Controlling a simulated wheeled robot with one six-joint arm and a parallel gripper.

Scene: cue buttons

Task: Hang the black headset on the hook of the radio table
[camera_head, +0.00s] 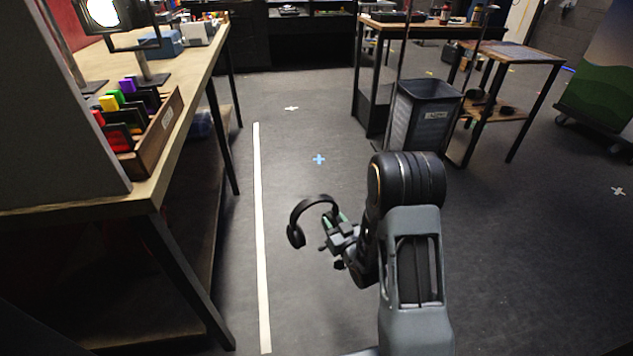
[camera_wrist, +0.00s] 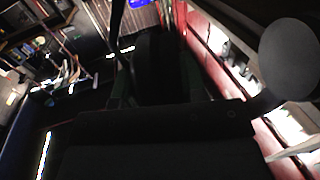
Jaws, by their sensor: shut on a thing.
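The black headset (camera_head: 297,234) is in the head view, held clear of the floor to the left of my arm. Its curved headband arches up from an ear cup on the left toward my gripper (camera_head: 331,219). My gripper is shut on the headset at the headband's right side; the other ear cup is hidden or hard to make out. In the wrist view a dark band of the headset (camera_wrist: 158,65) lies between the fingers, and much of that view is dark. I cannot tell which table is the radio table, and no hook can be made out.
A wooden table (camera_head: 190,105) on the left bears a box of coloured pieces (camera_head: 160,135) and a lit lamp (camera_head: 103,12). At the back right are another table (camera_head: 400,28), a dark bin (camera_head: 425,112) and a lower table (camera_head: 520,52). The middle floor is clear.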

